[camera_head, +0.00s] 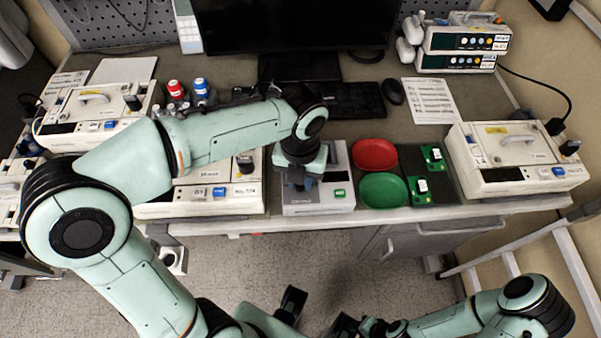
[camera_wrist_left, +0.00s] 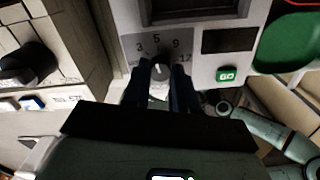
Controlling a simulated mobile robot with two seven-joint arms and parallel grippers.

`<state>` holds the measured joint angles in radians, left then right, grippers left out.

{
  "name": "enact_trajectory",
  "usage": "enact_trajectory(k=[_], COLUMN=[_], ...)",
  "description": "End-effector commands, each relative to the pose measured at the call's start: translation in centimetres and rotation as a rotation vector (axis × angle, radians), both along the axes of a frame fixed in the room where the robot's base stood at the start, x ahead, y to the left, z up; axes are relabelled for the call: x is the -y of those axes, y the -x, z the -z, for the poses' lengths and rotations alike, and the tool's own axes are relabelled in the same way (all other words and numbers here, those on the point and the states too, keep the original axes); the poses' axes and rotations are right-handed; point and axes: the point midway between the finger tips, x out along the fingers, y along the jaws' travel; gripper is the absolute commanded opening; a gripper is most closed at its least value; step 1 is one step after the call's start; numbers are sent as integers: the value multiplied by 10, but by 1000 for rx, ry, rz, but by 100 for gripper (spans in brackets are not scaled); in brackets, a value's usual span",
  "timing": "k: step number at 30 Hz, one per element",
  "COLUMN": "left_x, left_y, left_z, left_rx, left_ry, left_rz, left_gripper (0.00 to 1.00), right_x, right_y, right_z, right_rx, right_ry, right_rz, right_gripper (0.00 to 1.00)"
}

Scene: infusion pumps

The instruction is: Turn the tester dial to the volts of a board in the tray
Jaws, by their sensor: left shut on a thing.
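The tester (camera_head: 331,203) is a pale box at the bench's front edge, with a green GO button that also shows in the left wrist view (camera_wrist_left: 227,74). Its dial (camera_wrist_left: 160,70) is a grey knob below the marks 3, 5, 9 and 12; its white line points up, roughly at 5. My left gripper (camera_head: 298,183) is over the tester, its fingers (camera_wrist_left: 160,88) shut on the dial from both sides. A dark tray (camera_head: 443,184) right of the dishes holds green boards (camera_head: 433,157) with white labels too small to read. My right gripper (camera_head: 318,314) is low at the bottom, away from the bench; its fingers are unclear.
A red dish (camera_head: 375,154) and a green dish (camera_head: 383,190) lie between tester and tray. Infusion pumps stand at left (camera_head: 95,112), beside the tester (camera_head: 211,196) and at right (camera_head: 517,157). A keyboard (camera_head: 352,100) and a printed sheet (camera_head: 431,101) lie behind.

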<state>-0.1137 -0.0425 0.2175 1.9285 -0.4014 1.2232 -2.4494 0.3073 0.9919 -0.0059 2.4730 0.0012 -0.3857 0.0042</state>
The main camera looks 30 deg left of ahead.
Motion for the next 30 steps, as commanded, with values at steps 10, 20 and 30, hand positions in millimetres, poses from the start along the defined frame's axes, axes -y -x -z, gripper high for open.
enact_trajectory(k=[10, 20, 30], left_x=[0, 0, 0], left_y=[-1, 0, -1], left_z=[-2, -7, -48], left_rx=[6, 2, 3], left_ry=[0, 0, 0], left_rz=[148, 146, 145], left_gripper=[45, 45, 45], right_x=[0, 0, 0], right_y=[-3, -5, -22], right_z=[-7, -13, -51], right_rx=[3, 6, 26], right_ry=[0, 0, 0], right_rz=[0, 0, 0], right_gripper=[43, 43, 43])
